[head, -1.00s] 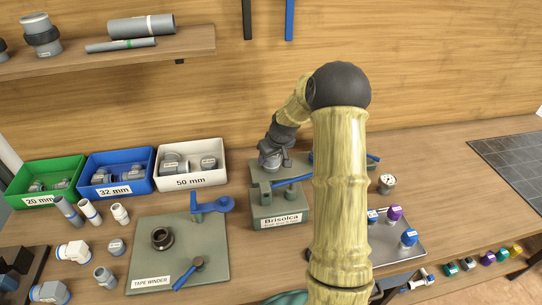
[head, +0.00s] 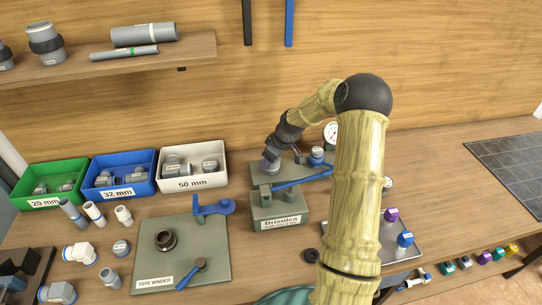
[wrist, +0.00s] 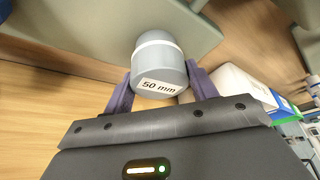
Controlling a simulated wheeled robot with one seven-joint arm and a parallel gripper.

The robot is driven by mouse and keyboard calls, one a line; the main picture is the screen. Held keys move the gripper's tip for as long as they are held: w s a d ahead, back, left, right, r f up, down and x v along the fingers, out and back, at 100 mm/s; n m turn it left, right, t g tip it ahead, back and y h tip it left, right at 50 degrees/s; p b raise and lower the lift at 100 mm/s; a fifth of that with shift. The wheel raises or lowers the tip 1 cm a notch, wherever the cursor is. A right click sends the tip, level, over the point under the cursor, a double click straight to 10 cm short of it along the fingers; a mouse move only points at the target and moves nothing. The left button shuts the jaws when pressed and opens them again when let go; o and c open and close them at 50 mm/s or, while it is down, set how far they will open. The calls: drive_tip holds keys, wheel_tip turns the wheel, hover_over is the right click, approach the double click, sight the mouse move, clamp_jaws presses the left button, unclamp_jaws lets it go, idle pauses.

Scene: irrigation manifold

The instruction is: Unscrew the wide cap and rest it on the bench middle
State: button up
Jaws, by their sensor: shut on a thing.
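The wide cap (wrist: 160,66) is a grey cylinder with a pale band and a "50 mm" label. It sits between the two purple fingers of my gripper (wrist: 158,76) in the wrist view, and the gripper is shut on it. In the head view my gripper (head: 271,163) is low over the left end of the grey-green Brisolca manifold (head: 279,211). The cap is mostly hidden there by the gripper, and I cannot tell whether it still touches its port.
A pressure gauge (head: 331,132) and a blue-ringed fitting (head: 317,155) stand on the manifold's right side. A blue lever crosses its front. The tape winder plate (head: 208,262) lies left, below the white 50 mm bin (head: 193,182). A tray (head: 400,247) with coloured caps lies right.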

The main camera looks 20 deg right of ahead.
drive_tip(key=shift+d, duration=0.1)
drive_tip(key=shift+n+p, duration=0.3)
drive_tip(key=shift+n, duration=0.1)
drive_tip(key=shift+n, duration=0.3)
drive_tip(key=n+g+y+p, duration=0.1)
drive_tip(key=n+p, duration=0.1)
drive_tip(key=shift+n, duration=0.7)
drive_tip(key=n+g+p, duration=0.1)
drive_tip(key=n+p, duration=0.1)
drive_tip(key=n, duration=0.1)
drive_tip(key=shift+g+y, duration=0.3)
drive_tip(key=shift+s+f+n+g, duration=0.1)
drive_tip(key=shift+n+g, duration=0.2)
drive_tip(key=shift+n, duration=0.5)
